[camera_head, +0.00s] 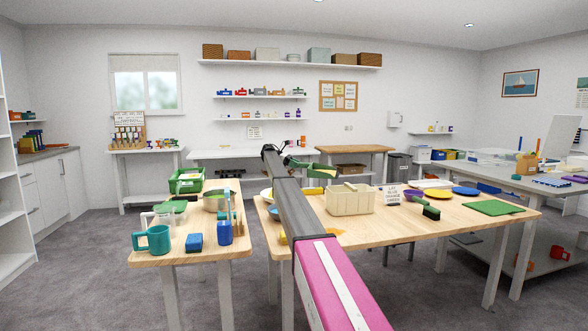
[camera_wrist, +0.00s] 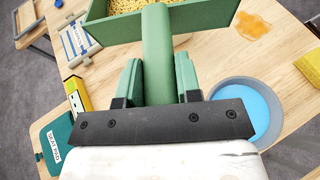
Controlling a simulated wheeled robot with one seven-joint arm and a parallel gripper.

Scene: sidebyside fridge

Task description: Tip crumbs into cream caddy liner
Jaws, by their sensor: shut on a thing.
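My gripper (camera_wrist: 158,85) is shut on the green handle (camera_wrist: 157,50) of a green pan (camera_wrist: 175,28). In the wrist view the pan holds many small yellow crumbs (camera_wrist: 117,5). In the head view the pan (camera_head: 322,173) is held in the air behind a cream ribbed container (camera_head: 349,200) on the middle table. That container's inside is mostly hidden, so I cannot tell whether it has a liner. A green crate (camera_head: 187,187) with pale contents is on the left table; its inside is unclear.
In the wrist view, a grey bowl of blue liquid (camera_wrist: 245,98) and an orange patch (camera_wrist: 252,26) lie below the pan. The left table holds a teal mug (camera_head: 152,240) and a blue sponge (camera_head: 194,243). A black sign (camera_head: 391,195) and a green-and-black brush (camera_head: 431,212) are right of the cream container.

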